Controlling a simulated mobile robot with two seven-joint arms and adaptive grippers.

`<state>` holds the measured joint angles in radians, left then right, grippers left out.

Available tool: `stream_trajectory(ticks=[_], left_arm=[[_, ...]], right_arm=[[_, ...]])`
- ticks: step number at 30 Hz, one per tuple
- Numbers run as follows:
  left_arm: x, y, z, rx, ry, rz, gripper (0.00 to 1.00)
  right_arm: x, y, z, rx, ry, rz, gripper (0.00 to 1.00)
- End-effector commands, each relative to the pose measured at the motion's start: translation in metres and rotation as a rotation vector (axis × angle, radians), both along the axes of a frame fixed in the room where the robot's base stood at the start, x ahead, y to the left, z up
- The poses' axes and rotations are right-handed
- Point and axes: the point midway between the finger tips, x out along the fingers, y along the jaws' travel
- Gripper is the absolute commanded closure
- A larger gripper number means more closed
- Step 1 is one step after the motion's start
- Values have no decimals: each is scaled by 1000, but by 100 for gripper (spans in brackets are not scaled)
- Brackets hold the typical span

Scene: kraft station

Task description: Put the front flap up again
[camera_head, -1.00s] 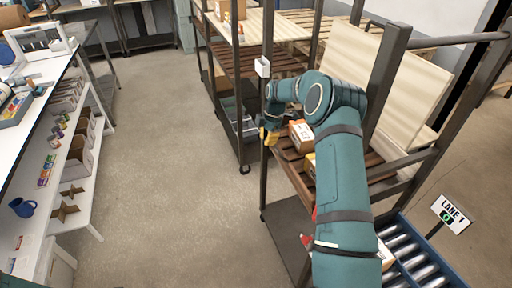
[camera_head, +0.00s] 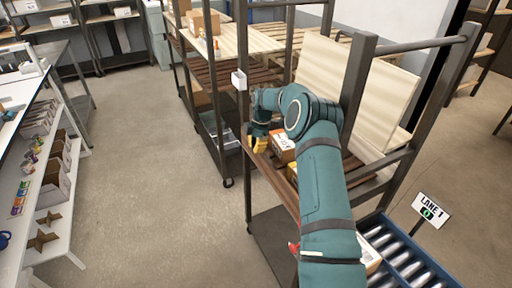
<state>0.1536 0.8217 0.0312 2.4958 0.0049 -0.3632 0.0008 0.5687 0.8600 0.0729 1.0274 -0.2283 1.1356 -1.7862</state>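My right arm reaches forward over a dark metal rack cart (camera_head: 357,100). Its gripper (camera_head: 258,145), with yellow fingertips, is at the left front edge of the cart's slatted wooden shelf (camera_head: 272,178). The fingertips point down and are small and partly hidden, so I cannot tell if they are open or shut. I cannot make out a front flap as a separate part; my arm covers much of this side. A cream ribbed panel (camera_head: 385,105) stands upright, leaning at the cart's far side. My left gripper is not in view.
A blue-framed roller conveyor (camera_head: 405,262) with a LANE 1 sign (camera_head: 431,210) is at lower right. Another rack (camera_head: 200,75) stands behind the cart. A white bench (camera_head: 25,125) with shelves is at left. The grey floor between is clear.

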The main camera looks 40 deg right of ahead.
Motion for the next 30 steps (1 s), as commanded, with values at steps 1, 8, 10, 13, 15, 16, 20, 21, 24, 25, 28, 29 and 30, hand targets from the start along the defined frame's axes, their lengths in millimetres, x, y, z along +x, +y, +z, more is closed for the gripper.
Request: stream_trajectory(ticks=[1,8,10,13,15,16,20,21,24,25,28,29,30], left_arm=[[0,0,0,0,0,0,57],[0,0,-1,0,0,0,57],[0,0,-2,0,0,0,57],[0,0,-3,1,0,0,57],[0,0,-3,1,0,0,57],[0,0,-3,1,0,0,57],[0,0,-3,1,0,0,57],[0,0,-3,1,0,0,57],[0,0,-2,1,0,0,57],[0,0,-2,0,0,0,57],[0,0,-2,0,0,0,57],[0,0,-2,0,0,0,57],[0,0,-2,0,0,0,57]], right_arm=[[1,2,0,0,0,1,100],[13,34,6,1,-1,5,100],[16,45,11,0,-1,2,100],[12,27,33,-3,-4,-6,100],[11,20,46,-2,-4,-5,100],[10,17,52,-2,-4,-4,100],[7,6,72,-1,-2,-3,100],[6,3,77,-1,-2,-3,100],[5,-3,86,0,-2,-2,100],[4,-4,88,0,-1,-2,100],[4,-6,93,0,0,-2,100],[3,-7,93,0,0,-2,100],[3,-7,94,0,0,-2,100]])
